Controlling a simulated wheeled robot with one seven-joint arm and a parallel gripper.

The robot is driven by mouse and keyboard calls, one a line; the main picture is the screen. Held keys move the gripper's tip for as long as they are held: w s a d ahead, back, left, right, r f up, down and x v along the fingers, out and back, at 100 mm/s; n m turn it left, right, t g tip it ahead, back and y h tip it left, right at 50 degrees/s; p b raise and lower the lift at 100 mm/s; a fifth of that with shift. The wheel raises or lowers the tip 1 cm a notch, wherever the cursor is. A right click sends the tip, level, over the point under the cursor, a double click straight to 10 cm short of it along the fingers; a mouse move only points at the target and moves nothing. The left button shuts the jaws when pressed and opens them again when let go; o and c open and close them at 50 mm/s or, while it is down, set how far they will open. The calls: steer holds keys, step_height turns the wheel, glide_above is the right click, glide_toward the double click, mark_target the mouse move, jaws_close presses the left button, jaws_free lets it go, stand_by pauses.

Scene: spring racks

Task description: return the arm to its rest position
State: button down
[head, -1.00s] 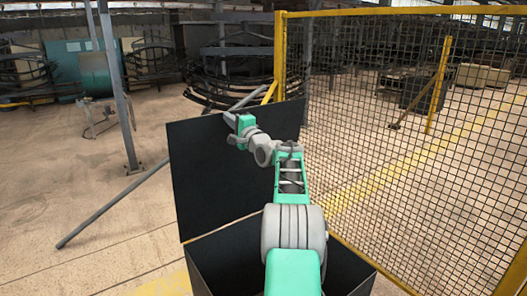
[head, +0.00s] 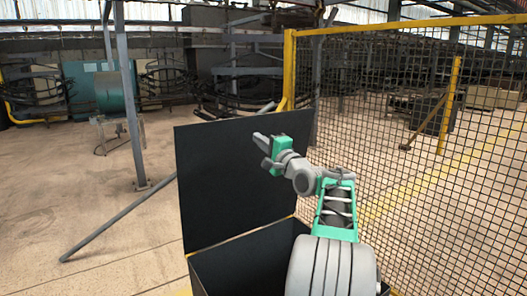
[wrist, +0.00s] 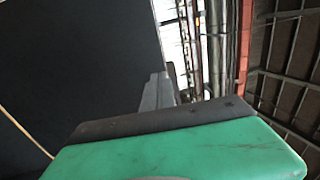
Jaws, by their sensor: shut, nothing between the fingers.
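My arm reaches forward from the bottom right of the head view, in grey and green segments. My gripper (head: 261,142) is at its far end, pointing left, in front of the raised black lid. The fingers look together, with nothing visible between them. In the wrist view the grey fingers (wrist: 160,92) show small beyond my green and dark gripper body. The black panel fills the left of that view.
An open black box (head: 245,268) stands below my arm, its black lid (head: 215,190) upright behind it. A yellow-framed mesh fence (head: 400,150) runs along the right. A grey post (head: 127,100) with a slanted brace stands left. Floor at the left is mostly clear.

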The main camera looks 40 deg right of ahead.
steer(key=s+d+f+n+g, duration=0.15)
steer(key=f+n+g, duration=0.25)
steer(key=f, duration=0.6)
steer(key=s+d+f+n+g, duration=0.1)
steer(key=s+f+n+g, duration=0.25)
steer(key=f, duration=0.75)
steer(key=s+a+f+n+g+y, duration=0.1)
steer(key=s+a+f+g, duration=0.2)
steer(key=s+f, duration=0.45)
steer(key=s+a+f+n+g, duration=0.1)
steer(key=s+a+f+g, duration=0.1)
steer(key=s+f+g, duration=0.35)
steer(key=s+a+f+n+g, duration=0.15)
steer(key=s+a, duration=0.25)
steer(key=a, duration=0.4)
steer(key=s+a+f+n+g+y, duration=0.1)
steer(key=s+a+f, duration=0.1)
steer(key=s+a, duration=0.35)
steer(key=s+a+f+n+g, duration=0.1)
steer(key=s+a, duration=0.1)
steer(key=a, duration=0.7)
steer(key=w+a+r+n+t, duration=0.1)
steer(key=w+a+r+n, duration=0.1)
steer(key=a, duration=0.5)
steer(key=w+a+r+n+t, duration=0.1)
steer(key=a+r+n, duration=0.3)
steer(key=a, duration=0.4)
steer(key=shift+w+a+r+n+t, duration=0.3)
steer(key=shift+w+t, duration=0.1)
steer(key=shift+t, duration=0.15)
